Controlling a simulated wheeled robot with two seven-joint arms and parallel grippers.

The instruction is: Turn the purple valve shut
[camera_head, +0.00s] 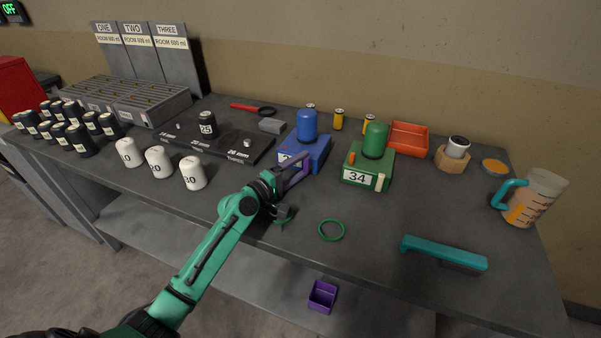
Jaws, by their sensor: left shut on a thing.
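The purple valve (301,169) is at the front of the blue base (320,149) that carries a blue domed drum (307,125). My left gripper (289,178) reaches it from the lower left, at the end of my green arm. The gripper is shut on the purple valve. The gripper hides part of the valve and of the label behind it, so I cannot tell the valve's exact angle. My right gripper is not in view.
A green unit (368,173) marked 34 stands right of the blue one. A green ring (331,230) and a teal bar (443,252) lie in front. White canisters (159,162) stand at left, a measuring jug (535,197) at right. The table's front middle is mostly clear.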

